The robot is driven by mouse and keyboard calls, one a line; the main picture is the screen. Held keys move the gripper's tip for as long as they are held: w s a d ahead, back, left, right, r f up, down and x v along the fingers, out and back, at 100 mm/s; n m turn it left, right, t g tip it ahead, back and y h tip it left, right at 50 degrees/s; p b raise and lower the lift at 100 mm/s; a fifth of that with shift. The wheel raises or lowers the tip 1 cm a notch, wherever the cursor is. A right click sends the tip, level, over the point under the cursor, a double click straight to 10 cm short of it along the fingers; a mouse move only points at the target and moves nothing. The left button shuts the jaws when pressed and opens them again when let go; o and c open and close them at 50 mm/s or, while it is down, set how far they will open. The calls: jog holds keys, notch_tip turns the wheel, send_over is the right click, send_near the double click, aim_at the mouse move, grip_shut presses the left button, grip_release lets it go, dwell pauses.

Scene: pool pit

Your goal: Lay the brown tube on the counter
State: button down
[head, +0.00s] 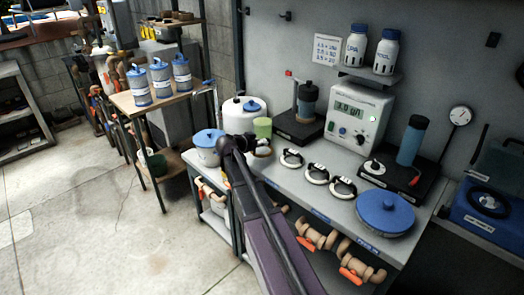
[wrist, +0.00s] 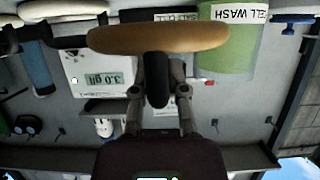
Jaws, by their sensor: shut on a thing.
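My gripper (head: 249,146) is over the back left part of the grey counter (head: 336,206), beside the green cup. In the wrist view my gripper (wrist: 158,84) is shut on a dark upright grip. That grip joins a wide, rounded tan-brown piece (wrist: 120,38), seen nearly edge-on.
The green cup (head: 262,128) and a blue-lidded white tub (head: 207,146) are close to my gripper. Several white discs with black handles, including one (head: 316,173), lie in the middle. A large blue lid (head: 385,213) is at the front right. The meter (head: 354,118) stands behind.

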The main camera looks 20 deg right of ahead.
jog(key=shift+f+b, duration=1.05)
jog(key=shift+f, duration=0.3)
jog(key=shift+f, duration=0.15)
jog(key=c, duration=0.7)
grip_release()
jog(key=shift+o, duration=0.2)
jog(key=shift+r, duration=0.25)
jog(key=p+v, duration=0.4)
jog(key=v, duration=0.8)
jog(key=shift+p, duration=0.35)
jog(key=shift+s+f, duration=0.1)
jog(key=shift+f, duration=0.05)
